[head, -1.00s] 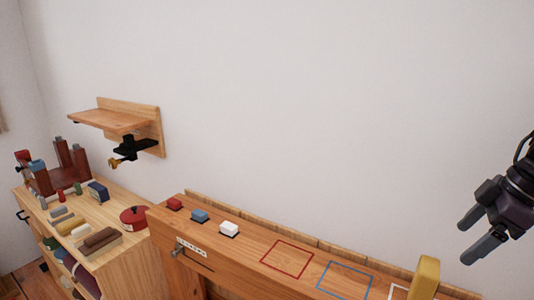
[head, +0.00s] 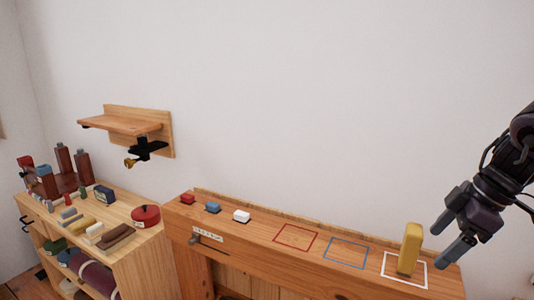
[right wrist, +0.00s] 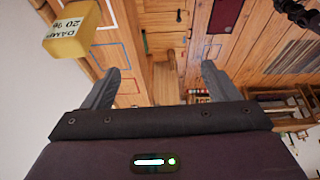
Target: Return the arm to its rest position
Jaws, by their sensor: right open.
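My right gripper (head: 453,236) is at the right of the head view, in the air beside the bench top. Its two fingers are apart with nothing between them. In the right wrist view the gripper (right wrist: 160,85) is also open and empty. A yellow block (head: 411,247) stands upright in the white outlined square (head: 392,275), just left of my gripper and apart from it. The block also shows in the right wrist view (right wrist: 72,38), with dark lettering on its face. My left gripper is not in view.
The wooden bench (head: 260,255) has red (head: 297,238) and blue (head: 346,252) outlined squares, both empty. Red, blue and white small blocks (head: 242,216) sit at its left. A shelf unit (head: 140,245) with many items stands further left. A wall bracket shelf (head: 130,122) holds a clamp.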

